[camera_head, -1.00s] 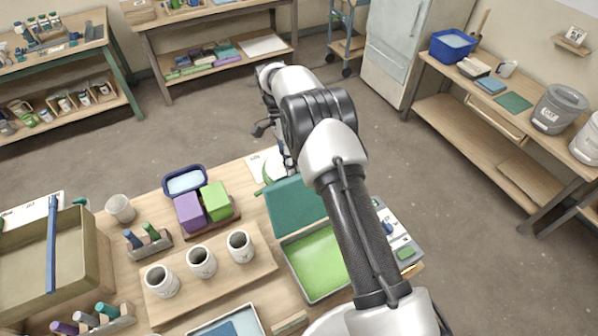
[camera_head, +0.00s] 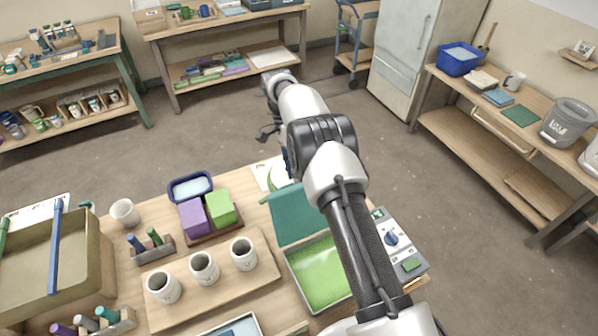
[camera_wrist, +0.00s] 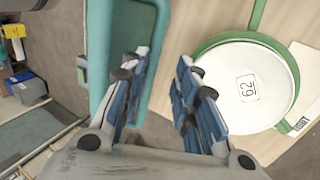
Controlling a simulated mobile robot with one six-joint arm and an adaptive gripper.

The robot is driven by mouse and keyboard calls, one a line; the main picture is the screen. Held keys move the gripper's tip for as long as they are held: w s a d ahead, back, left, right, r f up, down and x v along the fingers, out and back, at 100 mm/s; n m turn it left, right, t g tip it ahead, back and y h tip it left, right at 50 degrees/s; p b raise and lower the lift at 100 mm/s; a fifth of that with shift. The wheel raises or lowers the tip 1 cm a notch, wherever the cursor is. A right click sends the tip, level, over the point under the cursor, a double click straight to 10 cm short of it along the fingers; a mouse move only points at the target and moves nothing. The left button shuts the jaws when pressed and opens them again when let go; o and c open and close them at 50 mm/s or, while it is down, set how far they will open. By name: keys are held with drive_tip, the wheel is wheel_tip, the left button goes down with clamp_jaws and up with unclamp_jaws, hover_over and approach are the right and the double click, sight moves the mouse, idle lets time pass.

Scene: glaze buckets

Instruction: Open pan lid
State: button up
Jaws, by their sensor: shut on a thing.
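The pan (camera_head: 290,287) is a shallow tray of bright green glaze (camera_head: 320,275) on the near table, partly behind my forearm. Its teal lid (camera_head: 295,222) is raised at the pan's far side and leaves the glaze uncovered. In the wrist view, the lid (camera_wrist: 98,85) is a teal panel with a raised rim. My gripper (camera_wrist: 163,62), with blue finger pads, is around the lid's rim and shut on it. The exact contact is partly hidden by the fingers. In the head view my arm hides much of the gripper.
A control box with a blue knob (camera_head: 391,239) stands right of the pan. Several white cups (camera_head: 204,268) stand on a board to the left. Purple (camera_head: 194,218) and green (camera_head: 221,207) blocks sit behind. A round white dish (camera_wrist: 255,85) lies close to my fingers.

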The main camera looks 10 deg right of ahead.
drive_tip(key=o, duration=0.4)
drive_tip(key=shift+s+f, duration=0.15)
drive_tip(key=shift+f, duration=0.55)
drive_tip(key=shift+s+f, duration=0.1)
drive_tip(key=shift+f, duration=0.6)
drive_tip(key=shift+r, duration=0.15)
wheel_tip(320, 180, up, 10)
drive_tip(key=shift+d+r, duration=0.1)
drive_tip(key=shift+r, duration=0.15)
drive_tip(key=shift+c, duration=0.2)
drive_tip(key=shift+s, duration=0.1)
